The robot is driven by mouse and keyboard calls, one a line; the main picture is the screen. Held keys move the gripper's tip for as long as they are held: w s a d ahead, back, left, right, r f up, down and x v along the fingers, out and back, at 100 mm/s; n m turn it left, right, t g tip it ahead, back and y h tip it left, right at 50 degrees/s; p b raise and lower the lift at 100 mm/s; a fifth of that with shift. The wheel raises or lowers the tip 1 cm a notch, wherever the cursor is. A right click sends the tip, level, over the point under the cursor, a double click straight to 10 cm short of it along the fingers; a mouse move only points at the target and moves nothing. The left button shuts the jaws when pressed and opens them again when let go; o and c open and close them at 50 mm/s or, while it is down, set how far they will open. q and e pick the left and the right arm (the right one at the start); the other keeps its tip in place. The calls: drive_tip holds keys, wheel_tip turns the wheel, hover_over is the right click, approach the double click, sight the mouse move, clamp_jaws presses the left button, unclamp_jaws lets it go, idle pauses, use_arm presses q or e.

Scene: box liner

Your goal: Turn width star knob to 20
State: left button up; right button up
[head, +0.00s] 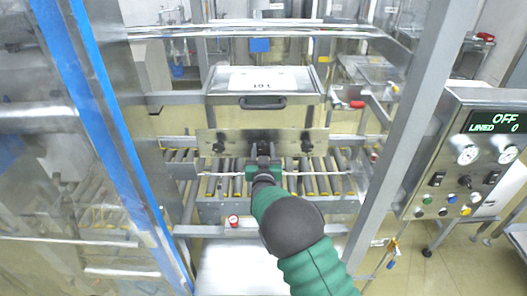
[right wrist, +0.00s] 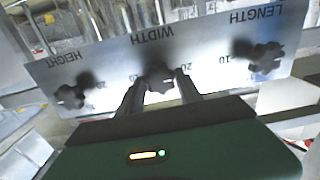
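The metal plate (right wrist: 110,55) carries three black star knobs labelled HEIGHT, WIDTH and LENGTH, with lettering upside down in the right wrist view. The width star knob (right wrist: 159,80) is in the middle; a "20" is printed at its right in that view. My right gripper (right wrist: 158,82) has its two fingers apart, one on each side of the width knob. I cannot tell whether they touch it. In the head view my right gripper (head: 263,163) is in front of the plate (head: 235,138) and hides most of the middle knob. My left gripper is not in view.
The height knob (right wrist: 72,92) and length knob (right wrist: 264,60) flank the width knob. Rollers (head: 325,180) lie around the plate, and a metal box with a handle (head: 262,88) is behind it. A control panel (head: 465,150) reading OFF stands right. Frame posts (head: 400,120) stand close by.

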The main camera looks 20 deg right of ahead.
drive_tip(key=o, duration=0.3)
drive_tip(key=shift+d, duration=0.1)
drive_tip(key=shift+o, duration=0.2)
drive_tip(key=shift+a, duration=0.25)
drive_tip(key=shift+s+a, duration=0.1)
drive_tip(key=shift+s, duration=0.15)
drive_tip(key=b+v, duration=0.3)
drive_tip(key=v, duration=1.3)
drive_tip(key=shift+b, duration=0.4)
